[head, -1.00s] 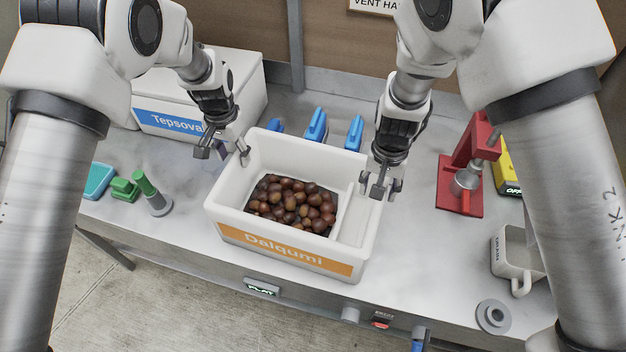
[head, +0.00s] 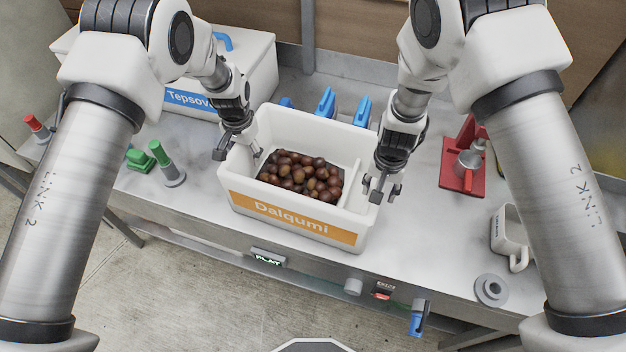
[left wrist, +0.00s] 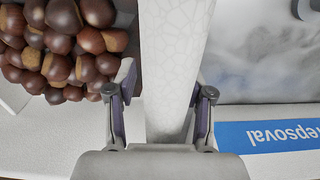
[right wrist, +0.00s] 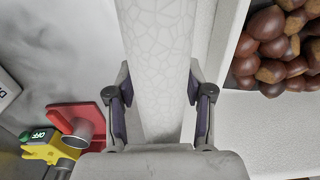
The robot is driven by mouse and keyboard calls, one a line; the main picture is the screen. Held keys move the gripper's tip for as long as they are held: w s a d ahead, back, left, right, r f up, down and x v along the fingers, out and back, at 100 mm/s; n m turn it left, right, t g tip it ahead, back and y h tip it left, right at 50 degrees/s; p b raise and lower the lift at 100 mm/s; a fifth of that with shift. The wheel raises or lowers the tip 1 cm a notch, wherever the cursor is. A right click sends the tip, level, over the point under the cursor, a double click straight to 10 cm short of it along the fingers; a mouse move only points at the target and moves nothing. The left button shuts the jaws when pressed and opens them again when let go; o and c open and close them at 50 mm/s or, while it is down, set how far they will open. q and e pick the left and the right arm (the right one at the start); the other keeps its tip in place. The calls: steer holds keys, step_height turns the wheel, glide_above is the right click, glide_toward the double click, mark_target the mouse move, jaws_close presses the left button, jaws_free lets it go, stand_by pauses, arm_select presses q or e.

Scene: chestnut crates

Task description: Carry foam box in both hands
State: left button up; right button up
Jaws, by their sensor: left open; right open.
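The foam box (head: 300,137) is white, open at the top, with an orange Dalqumi label (head: 290,219) on its front. It stands upright on the bench, with brown chestnuts (head: 302,177) in its main compartment and an empty strip on its right side. My left gripper (head: 238,150) is open at the left wall; in the left wrist view that wall (left wrist: 170,60) lies between the fingers. My right gripper (head: 380,190) is open at the right wall; in the right wrist view that wall (right wrist: 158,60) lies between the fingers. Gaps show beside the walls.
A lidded white Tepsoval box (head: 245,70) stands behind left. Blue-handled tools (head: 326,102) stand behind the foam box. A red press (head: 462,165), a mug (head: 508,235) and a grey ring (head: 491,289) are on the right. Green items (head: 160,155) are on the left.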

arm_select(q)
steer(key=shift+w+f, duration=0.25)
steer(key=shift+w, duration=0.1)
arm_select(e)
steer(key=shift+w+f, duration=0.25)
steer(key=shift+w, duration=0.1)
arm_select(q)
steer(key=shift+c, duration=1.4)
arm_select(e)
steer(key=shift+w+d, duration=0.1)
steer(key=shift+c, duration=1.4)
arm_select(q)
steer(key=c, duration=0.5)
arm_select(e)
steer(key=c, duration=0.5)
arm_select(q)
steer(key=shift+s, duration=0.1)
jaws_close()
arm_select(e)
steer(key=shift+r, duration=0.1)
jaws_close()
arm_select(q)
steer(key=shift+r, duration=0.1)
arm_select(e)
steer(key=shift+s, duration=0.2)
